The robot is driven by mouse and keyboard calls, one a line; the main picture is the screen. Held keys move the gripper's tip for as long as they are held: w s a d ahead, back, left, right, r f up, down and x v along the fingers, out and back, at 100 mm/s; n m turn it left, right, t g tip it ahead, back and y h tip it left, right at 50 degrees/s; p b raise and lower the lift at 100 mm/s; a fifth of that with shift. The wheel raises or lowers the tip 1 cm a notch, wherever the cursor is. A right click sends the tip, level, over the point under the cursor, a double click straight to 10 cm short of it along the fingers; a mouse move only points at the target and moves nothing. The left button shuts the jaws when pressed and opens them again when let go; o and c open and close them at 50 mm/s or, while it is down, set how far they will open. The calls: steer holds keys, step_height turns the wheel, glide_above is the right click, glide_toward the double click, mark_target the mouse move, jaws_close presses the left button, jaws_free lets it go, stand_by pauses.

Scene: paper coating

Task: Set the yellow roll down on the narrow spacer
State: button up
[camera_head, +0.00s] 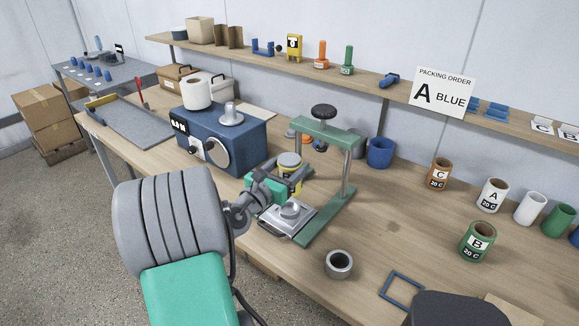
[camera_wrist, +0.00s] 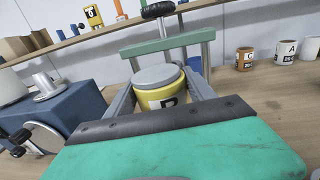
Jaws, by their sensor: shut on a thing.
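The yellow roll (camera_head: 291,175) is held upright between the fingers of my gripper (camera_head: 286,181), in front of the green press frame (camera_head: 331,136). In the wrist view the yellow roll (camera_wrist: 165,97) has a grey top and a partly hidden black-and-white label, with a finger on each side. A short grey round piece (camera_head: 290,210) sits on the metal plate (camera_head: 303,224) at the foot of the press, below and in front of the roll. It may be the narrow spacer. A grey hollow ring (camera_head: 339,264) lies apart on the table.
A blue machine (camera_head: 235,140) stands left of the press, and a blue cup (camera_head: 380,152) behind it. Labelled rolls such as the green B roll (camera_head: 477,242) stand at right. A blue square frame (camera_head: 401,290) lies near the front edge. Bare tabletop lies right of the press.

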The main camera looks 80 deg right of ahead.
step_height(320, 180, down, 7)
steer(key=b, duration=0.5)
steer(key=shift+r, duration=0.2)
steer(key=shift+a, duration=0.1)
stand_by(0.5)
steer(key=o, duration=1.6)
steer(key=shift+f, duration=0.1)
steer(key=shift+w+a, duration=0.1)
